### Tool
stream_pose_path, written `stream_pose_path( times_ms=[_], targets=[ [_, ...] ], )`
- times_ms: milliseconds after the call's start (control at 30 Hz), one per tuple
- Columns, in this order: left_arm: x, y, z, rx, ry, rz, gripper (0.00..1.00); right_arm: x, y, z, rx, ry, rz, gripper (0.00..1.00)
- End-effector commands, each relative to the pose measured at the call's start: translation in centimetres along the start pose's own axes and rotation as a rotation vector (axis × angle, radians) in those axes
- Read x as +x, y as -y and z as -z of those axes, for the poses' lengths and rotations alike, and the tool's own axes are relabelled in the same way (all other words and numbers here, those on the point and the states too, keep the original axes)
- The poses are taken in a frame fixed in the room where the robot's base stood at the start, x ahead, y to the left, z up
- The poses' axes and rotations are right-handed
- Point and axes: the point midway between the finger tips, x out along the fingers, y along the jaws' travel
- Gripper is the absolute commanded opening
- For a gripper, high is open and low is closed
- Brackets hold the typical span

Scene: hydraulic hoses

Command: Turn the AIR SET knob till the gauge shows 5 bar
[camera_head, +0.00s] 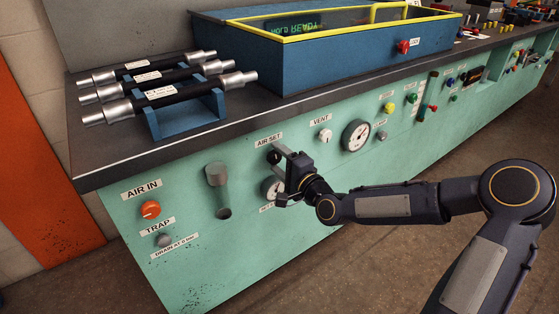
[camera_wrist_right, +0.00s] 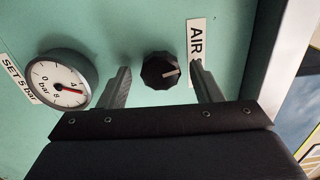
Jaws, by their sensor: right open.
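The AIR SET knob (camera_wrist_right: 160,71) is black and faceted with a pale pointer line, on the green panel. In the wrist view my right gripper (camera_wrist_right: 162,68) is open, with one finger on each side of the knob and visible gaps to both. In the head view my right gripper (camera_head: 281,174) is at the panel below the AIR SET label (camera_head: 268,140). My left gripper is out of view.
A grey handle (camera_head: 217,185) and an orange AIR IN knob (camera_head: 150,209) lie left on the panel. A VENT knob (camera_head: 325,135) and a larger gauge (camera_head: 356,136) are to the right. Hoses (camera_head: 165,93) rest on the bench above.

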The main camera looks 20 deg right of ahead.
Motion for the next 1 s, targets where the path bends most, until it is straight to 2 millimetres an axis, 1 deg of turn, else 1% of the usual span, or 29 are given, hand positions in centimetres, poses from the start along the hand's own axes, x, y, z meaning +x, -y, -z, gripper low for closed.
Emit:
stream_pose_path(
  times_ms=[133, 233, 367, 500, 600, 700, 800, 1000],
  targets=[
    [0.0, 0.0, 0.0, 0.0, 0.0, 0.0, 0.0, -0.1, 0.1, 0.0, -0.001, -0.001, 0.001, 0.59],
    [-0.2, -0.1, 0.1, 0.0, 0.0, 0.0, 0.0, -0.7, 0.1, 0.1, -0.002, -0.003, 0.0, 0.59],
    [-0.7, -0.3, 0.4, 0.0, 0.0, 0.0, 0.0, -2.7, 0.2, 0.1, -0.001, -0.003, -0.002, 0.59],
    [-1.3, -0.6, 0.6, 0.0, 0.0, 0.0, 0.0, -5.2, 0.2, 0.1, 0.0, -0.004, -0.002, 0.59],
    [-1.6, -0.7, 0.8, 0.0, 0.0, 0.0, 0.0, -6.6, 0.2, 0.1, -0.002, -0.003, -0.002, 0.59],
    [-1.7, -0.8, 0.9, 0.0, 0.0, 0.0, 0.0, -7.5, 0.1, 0.1, 0.0, -0.002, -0.001, 0.59],
    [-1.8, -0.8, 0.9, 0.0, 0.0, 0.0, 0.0, -7.8, 0.0, 0.0, 0.0, -0.001, 0.0, 0.59],
    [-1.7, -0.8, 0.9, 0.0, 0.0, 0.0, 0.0, -7.8, 0.0, 0.0, 0.0, 0.0, 0.001, 0.59]
  ],
)
